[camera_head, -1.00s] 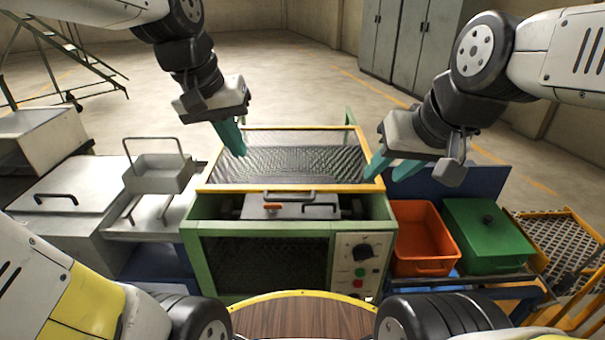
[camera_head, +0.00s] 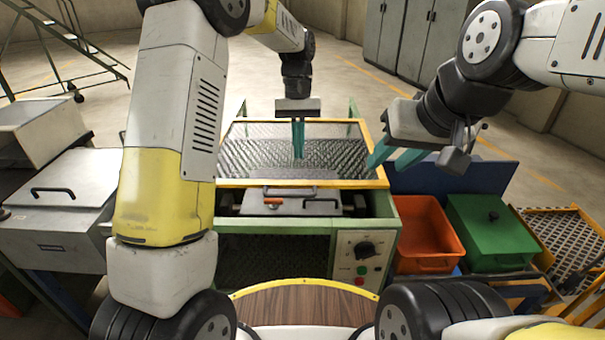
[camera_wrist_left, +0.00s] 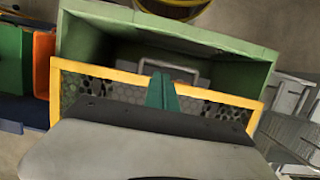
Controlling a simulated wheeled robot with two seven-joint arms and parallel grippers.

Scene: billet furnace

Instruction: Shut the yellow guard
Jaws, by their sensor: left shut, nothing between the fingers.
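The yellow guard (camera_head: 300,183) is a yellow-edged mesh panel on top of the green machine (camera_head: 385,215). In the head view its front bar lies behind an uncovered front opening, where a grey lid with a handle (camera_head: 290,203) shows. The guard also shows in the left wrist view (camera_wrist_left: 98,73), with the open green housing (camera_wrist_left: 165,35) beyond it. My left gripper (camera_head: 298,156) is shut and empty, pointing down over the mesh; its fingers also show in the left wrist view (camera_wrist_left: 162,92). Contact cannot be told. My right gripper (camera_head: 387,162) is open and empty by the guard's right edge.
An orange bin (camera_head: 425,235) and a green lidded box (camera_head: 490,232) stand right of the machine. A control panel (camera_head: 362,256) is on its front right. A grey box with a handle (camera_head: 60,205) stands at the left. My left arm hides the area left of the machine.

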